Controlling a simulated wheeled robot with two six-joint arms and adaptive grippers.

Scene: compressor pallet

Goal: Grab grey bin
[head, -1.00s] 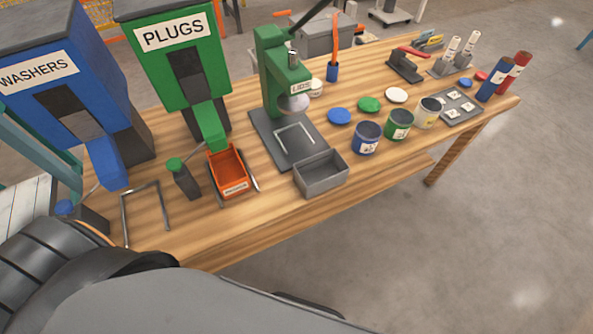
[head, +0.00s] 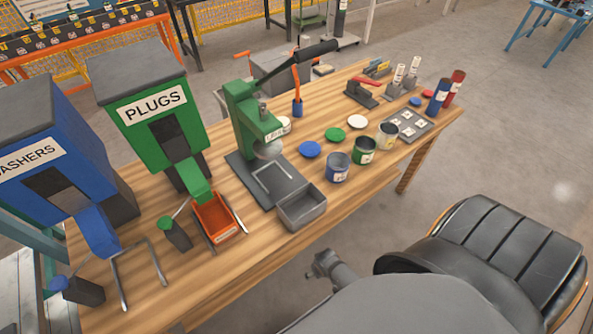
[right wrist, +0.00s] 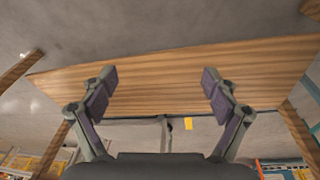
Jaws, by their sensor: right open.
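The grey bin (head: 301,210) is a small open-topped box. It stands at the front edge of the wooden bench in the head view, in front of the green press (head: 252,125), and looks empty. My right gripper (right wrist: 158,82) is open with nothing between its fingers. In the right wrist view it faces a wooden surface of the bench (right wrist: 165,65). The bin is not seen in that view. My left gripper is not in view.
An orange bin (head: 214,218) stands left of the grey bin under the green plugs dispenser (head: 155,105). A blue can (head: 337,167) and a green can (head: 364,150) stand to its right.

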